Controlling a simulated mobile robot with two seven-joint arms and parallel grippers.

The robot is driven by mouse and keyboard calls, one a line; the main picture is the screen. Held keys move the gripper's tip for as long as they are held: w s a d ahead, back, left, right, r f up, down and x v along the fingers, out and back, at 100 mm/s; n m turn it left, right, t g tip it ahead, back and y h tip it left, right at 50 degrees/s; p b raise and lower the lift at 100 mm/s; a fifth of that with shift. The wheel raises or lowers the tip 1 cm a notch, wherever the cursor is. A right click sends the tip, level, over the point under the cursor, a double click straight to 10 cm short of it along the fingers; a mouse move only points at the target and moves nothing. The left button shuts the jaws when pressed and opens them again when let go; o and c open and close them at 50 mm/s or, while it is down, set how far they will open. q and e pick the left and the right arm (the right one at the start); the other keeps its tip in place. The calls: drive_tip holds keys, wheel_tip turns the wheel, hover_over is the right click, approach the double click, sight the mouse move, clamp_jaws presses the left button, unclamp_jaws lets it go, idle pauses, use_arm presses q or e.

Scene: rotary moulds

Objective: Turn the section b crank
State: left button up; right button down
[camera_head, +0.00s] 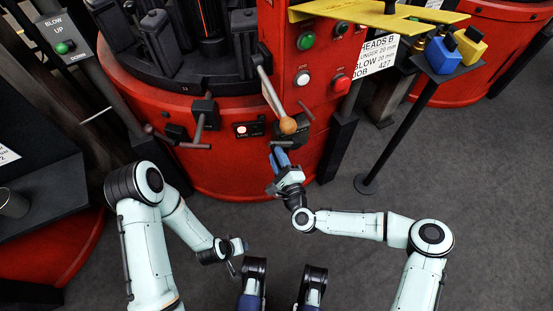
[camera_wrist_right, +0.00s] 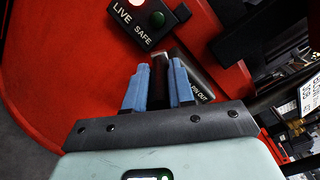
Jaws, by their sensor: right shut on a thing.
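On the front of the red machine (camera_head: 240,180), below the ball-ended lever, is a dark crank box (camera_head: 286,134) with a grey rod, partly hidden by the lever. My right gripper (camera_head: 280,157) reaches up to it from below. In the right wrist view, the blue fingers of my right gripper (camera_wrist_right: 159,85) are shut on a dark crank handle (camera_wrist_right: 160,67), standing between them. A label ending in "OUT" shows beside it. My left gripper (camera_head: 238,254) is low in the head view, away from the machine; its opening is unclear.
A lever with a wooden ball (camera_head: 288,125) hangs just above my right gripper. A LIVE/SAFE lamp plate (camera_head: 249,129) is to its left, with another handle (camera_head: 199,130) further left. A post-mounted stand (camera_head: 400,134) is at right. Grey floor is free in front.

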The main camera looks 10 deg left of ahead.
use_arm(q)
drive_tip(key=shift+s, duration=0.1)
use_arm(e)
drive_tip(key=shift+d+r, duration=0.15)
drive_tip(key=c, duration=1)
unclamp_jaws()
use_arm(q)
drive_tip(key=shift+g+h, duration=0.3)
drive_tip(key=shift+g, duration=0.2)
drive_tip(key=s, duration=0.1)
drive_tip(key=s+d+r+p, duration=0.1)
drive_tip(key=s+r+p, duration=0.1)
drive_tip(key=shift+s+d+r, duration=0.1)
drive_tip(key=shift+d, duration=0.25)
use_arm(e)
drive_tip(key=v, duration=1.3)
drive_tip(key=shift+s+d, duration=0.1)
